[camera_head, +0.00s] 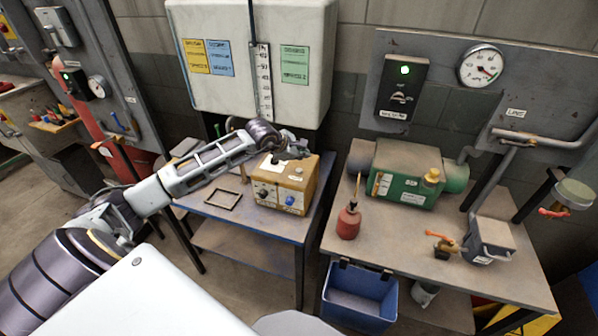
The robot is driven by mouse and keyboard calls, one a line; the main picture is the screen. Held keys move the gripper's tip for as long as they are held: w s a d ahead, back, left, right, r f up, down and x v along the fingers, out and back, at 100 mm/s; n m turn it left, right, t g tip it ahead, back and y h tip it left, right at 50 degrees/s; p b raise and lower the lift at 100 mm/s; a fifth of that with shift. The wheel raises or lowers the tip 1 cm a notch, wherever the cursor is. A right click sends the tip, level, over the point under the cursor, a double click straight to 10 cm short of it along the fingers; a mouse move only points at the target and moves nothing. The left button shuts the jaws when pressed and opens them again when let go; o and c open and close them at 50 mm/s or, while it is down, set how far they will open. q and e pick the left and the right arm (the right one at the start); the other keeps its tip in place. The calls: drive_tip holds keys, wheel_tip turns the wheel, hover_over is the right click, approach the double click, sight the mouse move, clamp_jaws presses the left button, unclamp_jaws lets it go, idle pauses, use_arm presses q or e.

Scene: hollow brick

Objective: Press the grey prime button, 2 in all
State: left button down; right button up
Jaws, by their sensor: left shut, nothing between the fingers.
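My left gripper (289,154) is shut and empty. It hangs over the back part of the top of a tan box (277,203) on the left table, and I cannot tell whether it touches the box. I cannot make out for certain which part is the grey prime button; the gripper and arm hide some of the box top. My right gripper is not in view.
A white wall cabinet (230,101) hangs behind the left table. A black frame (223,199) lies left of the tan box. The right table holds a green unit (405,180), a red oil can (349,222) and a grey box (489,238). A blue bin (358,297) hangs below.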

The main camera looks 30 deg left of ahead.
sight(301, 171)
use_arm(q)
drive_tip(key=shift+f+b, duration=1.3)
drive_tip(key=shift+f, duration=0.35)
drive_tip(key=shift+f, duration=0.15)
idle(0.5)
drive_tip(key=shift+f+b, duration=0.3)
drive_tip(key=shift+b, duration=0.35)
drive_tip(key=shift+f, duration=0.15)
idle(0.7)
drive_tip(key=shift+f+b, duration=0.3)
drive_tip(key=shift+b, duration=0.35)
idle(0.4)
drive_tip(key=shift+r, duration=0.9)
